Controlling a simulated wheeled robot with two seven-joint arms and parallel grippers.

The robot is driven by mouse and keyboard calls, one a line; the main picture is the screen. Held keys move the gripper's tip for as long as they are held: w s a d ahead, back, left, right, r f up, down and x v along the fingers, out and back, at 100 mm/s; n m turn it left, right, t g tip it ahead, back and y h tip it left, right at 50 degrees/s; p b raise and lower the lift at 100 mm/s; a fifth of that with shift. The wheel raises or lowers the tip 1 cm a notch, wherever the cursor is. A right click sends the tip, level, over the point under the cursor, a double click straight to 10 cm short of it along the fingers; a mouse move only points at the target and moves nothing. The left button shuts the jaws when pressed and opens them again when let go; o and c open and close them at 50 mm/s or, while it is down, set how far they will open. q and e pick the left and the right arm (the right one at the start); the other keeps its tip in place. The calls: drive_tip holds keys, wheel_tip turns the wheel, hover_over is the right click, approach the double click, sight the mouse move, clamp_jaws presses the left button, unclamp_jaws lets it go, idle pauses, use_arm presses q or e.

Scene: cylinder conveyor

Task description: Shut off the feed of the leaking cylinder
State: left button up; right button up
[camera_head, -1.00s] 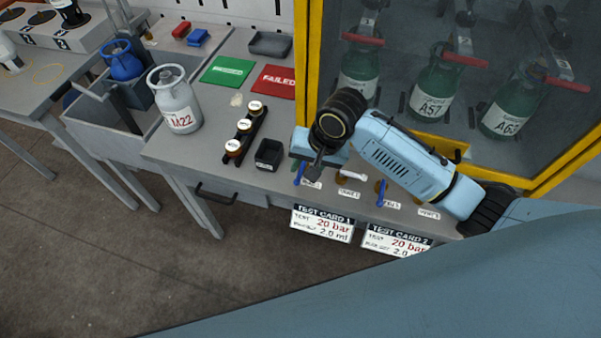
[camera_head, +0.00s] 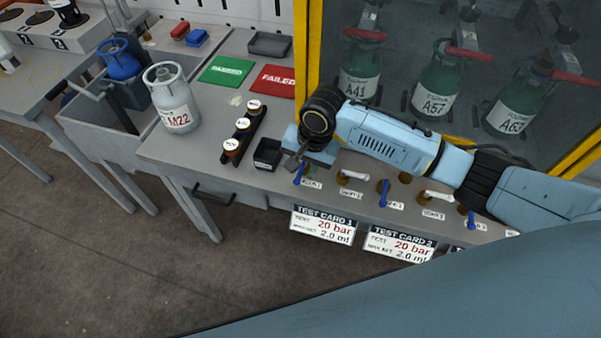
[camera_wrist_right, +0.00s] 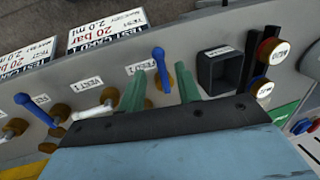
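My right gripper (camera_head: 304,162) hangs over the front panel at the leftmost blue lever (camera_head: 298,176). In the right wrist view its two green fingers (camera_wrist_right: 160,76) stand apart, with the blue lever (camera_wrist_right: 160,62) showing between them; I cannot tell whether they touch it. A white lever (camera_head: 352,176) and another blue lever (camera_head: 383,190) follow to the right. Green cylinders A41 (camera_head: 360,75), A57 (camera_head: 436,88) and A63 (camera_head: 512,106) stand behind the glass. I cannot make out which one leaks. My left gripper is not in view.
The yellow-framed cabinet (camera_head: 301,60) stands behind my right arm. Test cards (camera_head: 322,225) hang in front.

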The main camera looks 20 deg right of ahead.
sight(301, 172)
drive_tip(key=shift+w+a+f, duration=0.1)
drive_tip(key=shift+f, duration=0.55)
drive_tip(key=shift+w+a+f, duration=0.1)
drive_tip(key=shift+f, duration=0.5)
